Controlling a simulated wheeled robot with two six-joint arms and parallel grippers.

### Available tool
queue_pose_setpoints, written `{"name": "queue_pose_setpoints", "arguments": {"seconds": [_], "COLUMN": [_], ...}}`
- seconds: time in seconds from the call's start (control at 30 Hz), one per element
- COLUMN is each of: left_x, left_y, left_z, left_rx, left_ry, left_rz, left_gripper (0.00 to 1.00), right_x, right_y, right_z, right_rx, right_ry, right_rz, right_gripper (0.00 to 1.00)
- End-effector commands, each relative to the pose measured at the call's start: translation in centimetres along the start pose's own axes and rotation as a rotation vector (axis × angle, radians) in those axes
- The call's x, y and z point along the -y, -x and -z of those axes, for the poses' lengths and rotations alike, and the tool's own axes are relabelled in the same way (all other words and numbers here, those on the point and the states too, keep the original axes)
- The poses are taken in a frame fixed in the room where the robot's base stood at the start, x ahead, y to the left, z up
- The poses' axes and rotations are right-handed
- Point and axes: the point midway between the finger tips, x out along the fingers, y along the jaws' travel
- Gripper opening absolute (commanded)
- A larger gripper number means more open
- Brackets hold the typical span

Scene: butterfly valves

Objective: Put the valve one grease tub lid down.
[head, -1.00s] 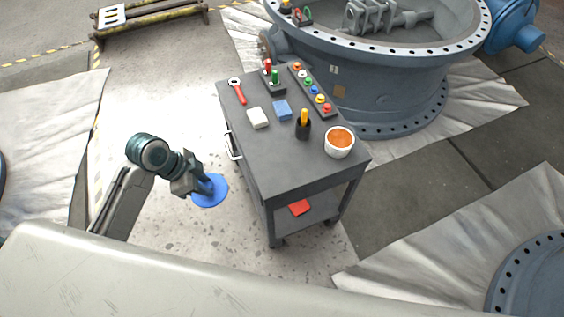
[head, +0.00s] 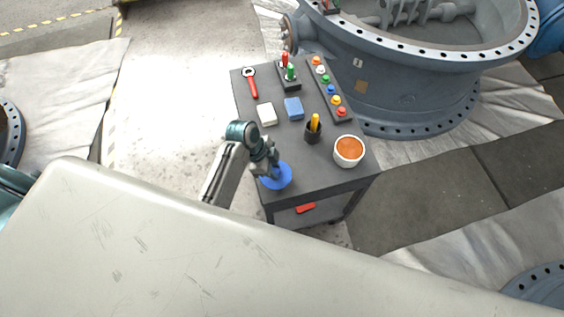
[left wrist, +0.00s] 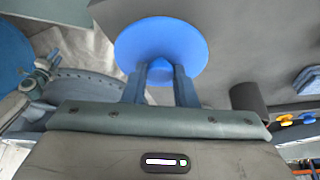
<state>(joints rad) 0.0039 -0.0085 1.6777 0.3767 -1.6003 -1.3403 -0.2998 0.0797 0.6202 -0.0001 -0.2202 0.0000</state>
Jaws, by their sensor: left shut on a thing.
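The grease tub lid is a blue round disc (head: 277,176), held in my left gripper (head: 268,172). In the head view it overlaps the near left part of the cart top. In the left wrist view the lid (left wrist: 161,48) faces the camera, with its small knob between the two fingers (left wrist: 160,76). I cannot tell whether the lid touches the cart top. The grease tub (head: 348,151), white with orange-brown grease, stands uncovered at the cart's right corner, apart from the lid. My right gripper is not in view.
The dark cart top (head: 318,172) also holds a black cup with a yellow handle (head: 313,128), a blue block (head: 293,108), a white block (head: 266,114), a red wrench (head: 251,82) and a rack of coloured knobs (head: 331,90). A large grey-blue valve body (head: 400,90) stands behind.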

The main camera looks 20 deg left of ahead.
Motion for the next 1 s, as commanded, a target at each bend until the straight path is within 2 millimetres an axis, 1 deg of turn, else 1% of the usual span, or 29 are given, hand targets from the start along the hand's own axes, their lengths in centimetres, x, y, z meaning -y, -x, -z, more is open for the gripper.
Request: {"name": "queue_pose_setpoints", "arguments": {"seconds": [0.03, 0.1, 0.27, 0.33, 0.5, 0.6, 0.97, 1.0], "left_x": [0.9, 1.8, 2.9, 3.6, 3.3, 3.4, 3.4, 3.4], "left_y": [-0.1, -0.5, -0.9, -1.1, -3.5, -4.2, -4.7, -4.7], "left_z": [0.7, 1.1, 1.6, 2.1, 0.9, 0.6, 0.4, 0.4], "left_rx": [-0.002, -0.001, 0.0, -0.001, 0.001, 0.001, 0.0, 0.0], "left_ry": [0.0, 0.0, 0.0, 0.0, 0.002, 0.001, 0.001, 0.001], "left_rz": [0.0, -0.001, 0.0, 0.0, -0.004, -0.002, 0.0, 0.0], "left_gripper": [0.04, 0.04, 0.04, 0.04, 0.04, 0.04, 0.04, 0.27], "right_x": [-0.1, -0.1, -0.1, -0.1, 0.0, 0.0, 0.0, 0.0], "right_y": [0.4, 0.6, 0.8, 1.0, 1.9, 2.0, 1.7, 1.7], "right_z": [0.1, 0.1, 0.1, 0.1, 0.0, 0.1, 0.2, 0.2], "right_rx": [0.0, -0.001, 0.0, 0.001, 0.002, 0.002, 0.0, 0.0], "right_ry": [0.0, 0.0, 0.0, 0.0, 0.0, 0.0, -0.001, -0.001], "right_rz": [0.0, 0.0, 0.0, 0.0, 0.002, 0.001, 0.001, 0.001], "right_gripper": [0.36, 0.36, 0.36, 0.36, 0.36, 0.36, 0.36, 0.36]}}
